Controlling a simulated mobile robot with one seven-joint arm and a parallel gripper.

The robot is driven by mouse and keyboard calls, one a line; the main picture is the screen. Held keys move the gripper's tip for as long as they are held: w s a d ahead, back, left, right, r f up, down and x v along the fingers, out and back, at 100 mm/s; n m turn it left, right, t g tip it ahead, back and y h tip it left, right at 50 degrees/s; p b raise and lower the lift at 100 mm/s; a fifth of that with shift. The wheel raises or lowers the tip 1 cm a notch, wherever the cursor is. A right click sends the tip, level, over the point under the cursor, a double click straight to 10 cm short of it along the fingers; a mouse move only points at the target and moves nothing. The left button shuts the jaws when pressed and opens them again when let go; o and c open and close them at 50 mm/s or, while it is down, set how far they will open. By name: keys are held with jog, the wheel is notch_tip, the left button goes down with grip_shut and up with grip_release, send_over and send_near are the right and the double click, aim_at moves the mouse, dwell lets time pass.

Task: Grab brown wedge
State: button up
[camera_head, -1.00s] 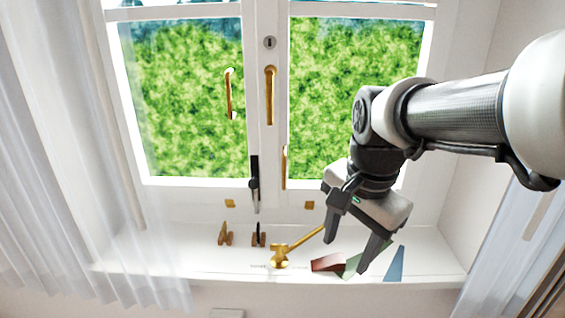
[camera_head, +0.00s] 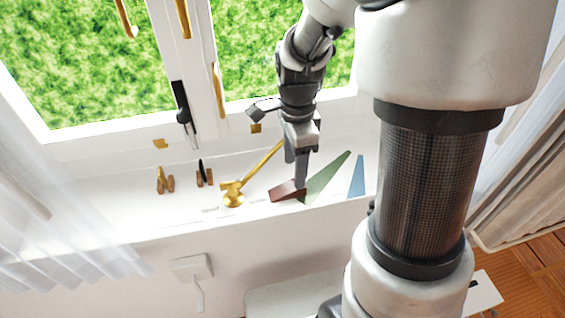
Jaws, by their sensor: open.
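The brown wedge (camera_head: 287,190) is reddish brown and lies on the white window sill, just left of a green wedge. My gripper (camera_head: 296,184) points down over the right part of the brown wedge. I see it nearly side-on, so one finger partly covers the other. It is open. The fingertips overlap the wedge's right end in the picture, and I cannot tell whether they touch it.
A green wedge (camera_head: 325,181) and a blue wedge (camera_head: 357,177) stand to the right on the sill (camera_head: 110,216). A brass window stay (camera_head: 234,195) is close on the left. Small wooden-and-metal pieces (camera_head: 165,181) stand farther left. The window is behind.

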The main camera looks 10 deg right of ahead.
aim_at(287, 189)
jog(key=f, duration=0.4)
jog(key=shift+s+a+f, duration=0.2)
jog(key=shift+s+f, duration=0.15)
jog(key=shift+f, duration=0.45)
jog(key=c, duration=1.1)
jog(key=shift+r, duration=0.1)
